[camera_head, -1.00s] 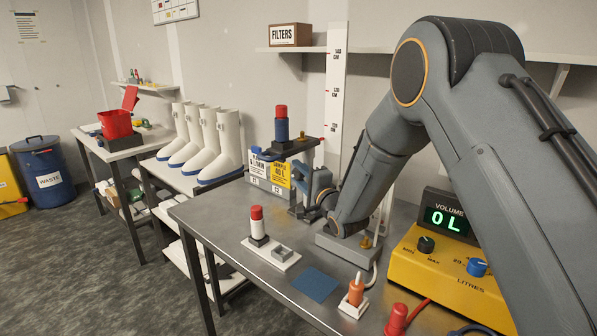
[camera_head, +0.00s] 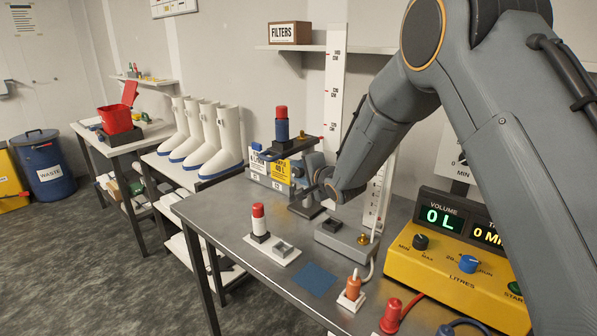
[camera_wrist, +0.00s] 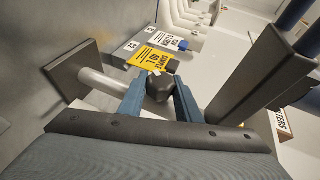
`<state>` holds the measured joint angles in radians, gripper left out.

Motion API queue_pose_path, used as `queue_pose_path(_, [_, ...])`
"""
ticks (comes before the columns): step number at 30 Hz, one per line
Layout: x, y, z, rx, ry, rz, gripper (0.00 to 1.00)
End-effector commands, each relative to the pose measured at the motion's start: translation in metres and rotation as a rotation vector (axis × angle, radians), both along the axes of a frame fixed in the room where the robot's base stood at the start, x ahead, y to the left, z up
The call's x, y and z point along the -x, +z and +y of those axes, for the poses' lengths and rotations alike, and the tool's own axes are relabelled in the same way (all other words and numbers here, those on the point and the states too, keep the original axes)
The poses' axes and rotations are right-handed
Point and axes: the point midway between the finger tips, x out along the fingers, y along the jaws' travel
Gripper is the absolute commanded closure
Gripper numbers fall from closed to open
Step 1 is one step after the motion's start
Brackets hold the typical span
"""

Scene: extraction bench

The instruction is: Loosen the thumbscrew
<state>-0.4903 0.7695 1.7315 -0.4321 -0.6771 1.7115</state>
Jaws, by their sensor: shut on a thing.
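The thumbscrew (camera_wrist: 159,90) is a dark faceted knob in the middle of the wrist view. My gripper (camera_wrist: 160,80) has its two blue fingers on either side of it and is shut on it. In the head view my gripper (camera_head: 317,174) is beside the stand at the back of the bench, and the thumbscrew cannot be made out there. The stand has a dark base plate (camera_wrist: 72,78) and a pale post (camera_wrist: 104,87). A red and blue cartridge (camera_head: 282,128) stands upright at the top of the stand.
A grey block (camera_head: 343,240), a red and white bottle (camera_head: 259,220), a blue mat (camera_head: 314,279) and a yellow control unit (camera_head: 440,275) are on the bench (camera_head: 225,215). A shelf is above.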

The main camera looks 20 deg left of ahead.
Motion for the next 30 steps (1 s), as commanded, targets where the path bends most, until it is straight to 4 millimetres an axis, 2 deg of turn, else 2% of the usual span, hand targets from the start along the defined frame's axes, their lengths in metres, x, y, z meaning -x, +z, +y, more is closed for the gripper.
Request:
queue_pose_path(4, [0.0, 0.0, 0.0, 0.0, 0.0, 0.0, 0.92])
queue_pose_path(5, [0.0, 0.0, 0.0, 0.0, 0.0, 0.0, 0.68])
queue_pose_path(8, [0.0, 0.0, 0.0, -0.001, 0.0, -0.001, 0.51])
queue_pose_path(20, [0.003, 0.001, -0.004, -0.001, 0.0, 0.0, 0.51])
queue_pose_path(30, [0.035, 0.014, -0.035, -0.001, -0.001, -0.002, 0.51])
